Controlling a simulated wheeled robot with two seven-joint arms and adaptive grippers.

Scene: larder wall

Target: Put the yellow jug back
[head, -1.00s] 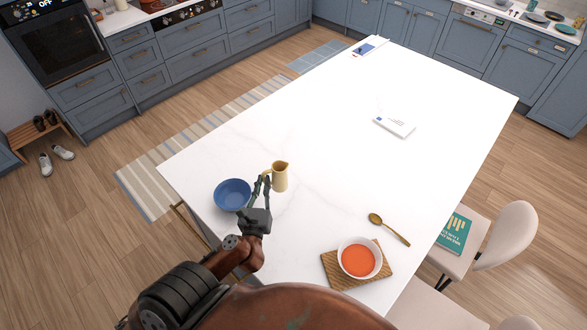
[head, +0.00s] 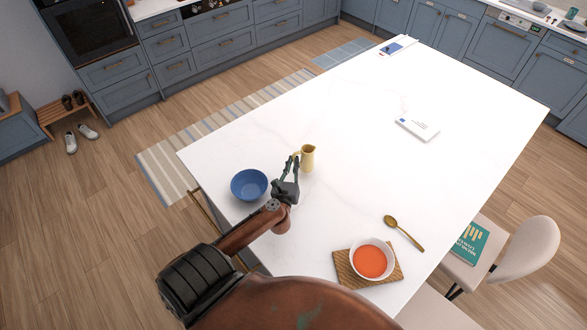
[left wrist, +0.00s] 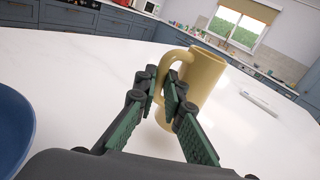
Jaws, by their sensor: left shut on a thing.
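The yellow jug (head: 308,157) is over the white worktop, just right of the blue bowl (head: 249,184). My left gripper (head: 294,162) is shut on the jug's handle, on the jug's left side. In the left wrist view the jug (left wrist: 207,78) stands out beyond the fingers, its handle between the two fingertips (left wrist: 166,92). The jug looks tilted in that view. I cannot tell whether its base touches the worktop. My right gripper is not in view.
The blue bowl is close beside the left gripper. A bowl of orange soup (head: 370,261) sits on a wooden board (head: 345,267), with a spoon (head: 404,232) near it. A white box (head: 417,129) lies farther back. The worktop's middle is clear. Chairs (head: 525,250) stand at the right.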

